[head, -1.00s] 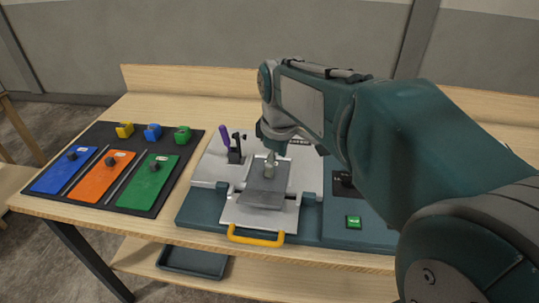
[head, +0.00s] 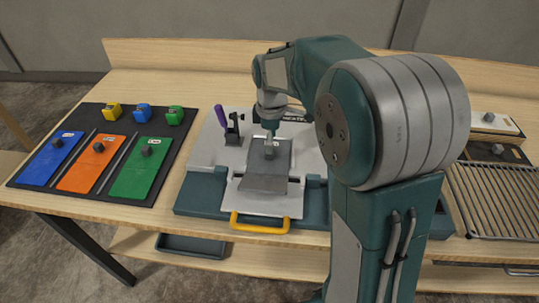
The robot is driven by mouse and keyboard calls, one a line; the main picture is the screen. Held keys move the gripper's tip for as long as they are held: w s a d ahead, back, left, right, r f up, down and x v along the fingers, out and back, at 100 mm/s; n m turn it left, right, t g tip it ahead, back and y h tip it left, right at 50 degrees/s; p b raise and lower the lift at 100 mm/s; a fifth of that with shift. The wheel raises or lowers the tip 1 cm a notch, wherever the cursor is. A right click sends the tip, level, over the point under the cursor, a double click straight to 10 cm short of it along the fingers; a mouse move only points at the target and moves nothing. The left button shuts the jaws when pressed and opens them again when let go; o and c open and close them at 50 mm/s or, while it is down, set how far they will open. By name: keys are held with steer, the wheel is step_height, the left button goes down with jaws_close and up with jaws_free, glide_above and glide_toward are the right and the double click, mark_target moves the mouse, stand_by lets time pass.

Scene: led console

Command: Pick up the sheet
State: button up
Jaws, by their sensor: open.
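A grey sheet (head: 267,173) lies on the white plate of the console (head: 190,190), at the middle of the table. It has a small grey knob (head: 269,150) near its far end. My gripper (head: 270,135) points down just above the knob and is open. The fingertips are small here, and I cannot tell whether they touch the knob. Three coloured sheets with dark knobs lie on a black mat at the left: blue (head: 47,163), orange (head: 88,170) and green (head: 137,176).
A purple-handled toggle clamp (head: 233,128) stands left of the grey sheet. A yellow handle (head: 259,224) is at the console front. Yellow (head: 112,111), blue (head: 142,112) and green (head: 175,115) blocks sit behind the coloured sheets. A slatted rack (head: 495,200) is at the right.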

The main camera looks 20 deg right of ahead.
step_height(320, 180, down, 4)
steer(key=shift+a+r, duration=0.15)
jaws_close()
stand_by(0.3)
